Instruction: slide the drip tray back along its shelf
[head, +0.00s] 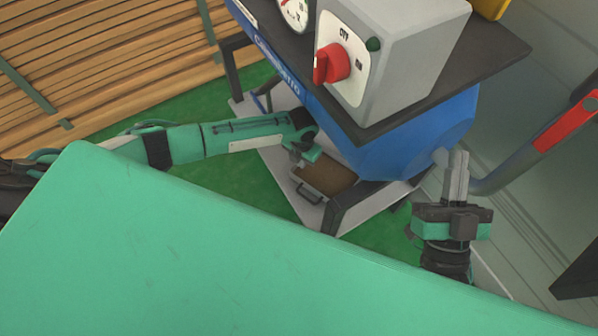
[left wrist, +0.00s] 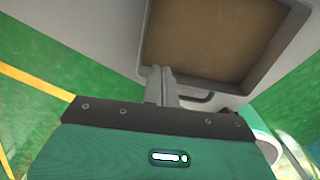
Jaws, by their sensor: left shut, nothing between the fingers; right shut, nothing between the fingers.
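The drip tray (head: 328,174) has a brown inside, a grey rim and a handle (head: 309,194) on its front. It sits on a pale low shelf (head: 276,166) under the blue machine. My left gripper (head: 298,160) is shut and empty at the tray's near left edge. In the left wrist view, its closed fingertips (left wrist: 162,72) are at the front rim of the tray (left wrist: 215,40), left of the handle (left wrist: 195,99). I cannot tell whether they touch. My right gripper (head: 457,160) is shut and empty, pointing up, right of the machine and away from the tray.
The blue machine (head: 410,135) stands above the tray on dark legs, with a grey control box (head: 405,60) and red knob (head: 332,63) on top. A grey bar with a red grip (head: 566,122) is near my right gripper. Wooden slats (head: 110,60) are at upper left.

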